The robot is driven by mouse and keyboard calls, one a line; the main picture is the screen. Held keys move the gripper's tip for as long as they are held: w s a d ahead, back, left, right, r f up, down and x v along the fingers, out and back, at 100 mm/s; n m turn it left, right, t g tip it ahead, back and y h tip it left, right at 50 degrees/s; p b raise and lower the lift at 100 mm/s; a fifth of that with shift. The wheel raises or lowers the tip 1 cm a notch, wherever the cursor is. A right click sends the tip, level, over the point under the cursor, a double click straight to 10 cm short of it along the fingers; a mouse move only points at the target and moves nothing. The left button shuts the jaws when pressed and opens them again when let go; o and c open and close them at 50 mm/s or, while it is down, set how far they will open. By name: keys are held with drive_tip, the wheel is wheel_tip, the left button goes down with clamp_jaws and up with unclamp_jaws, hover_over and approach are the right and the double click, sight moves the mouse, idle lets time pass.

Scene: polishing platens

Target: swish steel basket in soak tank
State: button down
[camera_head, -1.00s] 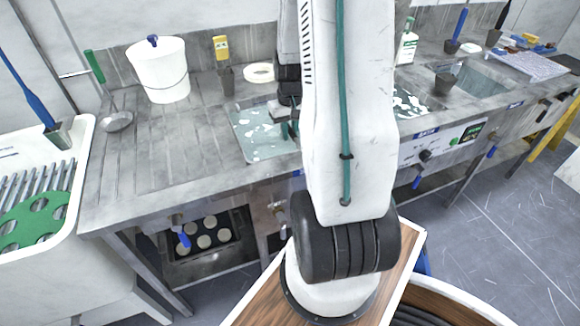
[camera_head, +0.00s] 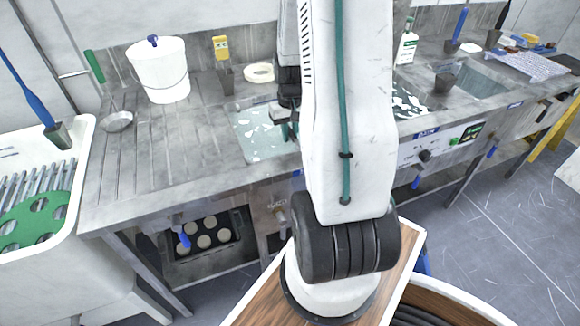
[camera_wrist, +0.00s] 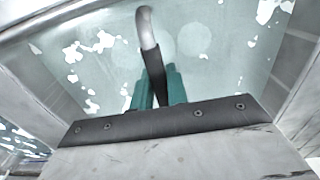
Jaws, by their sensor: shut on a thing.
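The soak tank (camera_head: 262,140) is a sunken basin of pale green water with white foam patches. It also fills most of the wrist view (camera_wrist: 215,60). My gripper (camera_wrist: 157,80) has teal fingers shut on a curved handle with a grey end and a dark sleeve (camera_wrist: 149,35), which I take to be the steel basket's. The basket's body cannot be made out; faint round pale shapes show in the water near the handle. In the head view, my gripper (camera_head: 287,128) is low over the tank's right part, and my arm hides the tank's right side.
Another patch of foamy water (camera_head: 408,103) shows right of my arm, partly hidden. A white bucket (camera_head: 160,72), a ladle (camera_head: 117,121), a dark cup with a yellow-handled brush (camera_head: 225,80) and a white ring (camera_head: 259,73) stand around the tank. The ribbed drainboard at left is mostly clear.

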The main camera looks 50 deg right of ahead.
drive_tip(key=shift+r, duration=0.1)
idle(1.2)
wheel_tip(320, 180, up, 17)
drive_tip(key=shift+r, duration=0.15)
idle(1.5)
idle(1.2)
